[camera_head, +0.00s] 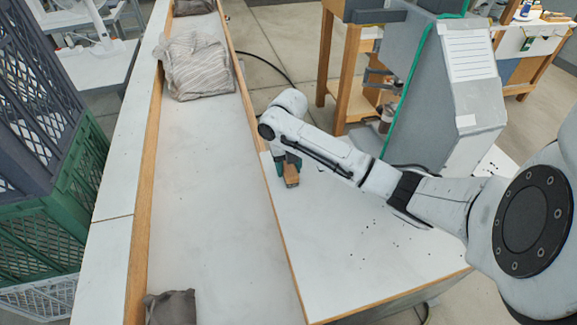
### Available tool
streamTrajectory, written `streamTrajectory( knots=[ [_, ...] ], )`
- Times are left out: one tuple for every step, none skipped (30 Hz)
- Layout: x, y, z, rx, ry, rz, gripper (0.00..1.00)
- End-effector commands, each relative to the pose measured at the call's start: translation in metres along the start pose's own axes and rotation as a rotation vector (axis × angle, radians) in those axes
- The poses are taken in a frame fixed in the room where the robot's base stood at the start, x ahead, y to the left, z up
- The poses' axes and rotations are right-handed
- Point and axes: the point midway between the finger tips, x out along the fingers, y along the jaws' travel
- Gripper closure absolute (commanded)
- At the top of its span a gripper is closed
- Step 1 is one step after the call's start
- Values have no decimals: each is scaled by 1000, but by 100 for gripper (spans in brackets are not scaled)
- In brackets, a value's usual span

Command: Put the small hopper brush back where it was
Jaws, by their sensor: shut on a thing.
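My gripper (286,170) is at the left edge of the white worktop, pointing down, partly hidden behind my own wrist. It is shut on the small hopper brush (291,177), of which a brown wooden block-like part shows. The brush is at or just above the worktop (345,240); I cannot tell whether it touches. Its bristles are not clearly visible. A grey press (450,95) with a green edge and a white label stands behind my arm at the right.
A long white trough with wooden rails (200,200) runs along the left of the worktop, with a striped cloth bundle (197,66) and a dark cloth (172,307). Stacked crates (50,150) stand far left. Small dark eyelets lie scattered on the worktop. Its front is clear.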

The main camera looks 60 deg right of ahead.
Motion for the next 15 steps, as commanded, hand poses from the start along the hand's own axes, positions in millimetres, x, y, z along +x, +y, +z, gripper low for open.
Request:
streamTrajectory(
  knots=[
    [0,0,0,0,0,0,82],
    [1,0,0,0,0,0,82],
    [3,0,0,0,0,0,82],
    [4,0,0,0,0,0,82],
    [5,0,0,0,0,0,82],
    [4,0,0,0,0,0,51],
    [3,0,0,0,0,0,48],
    [3,0,0,0,0,0,45],
    [3,0,0,0,0,0,41],
    [3,0,0,0,0,0,38],
    [3,0,0,0,0,0,35],
    [3,0,0,0,0,0,31],
    [3,0,0,0,0,0,29],
    [3,0,0,0,0,0,28],
    [3,0,0,0,0,0,28]
  ],
)
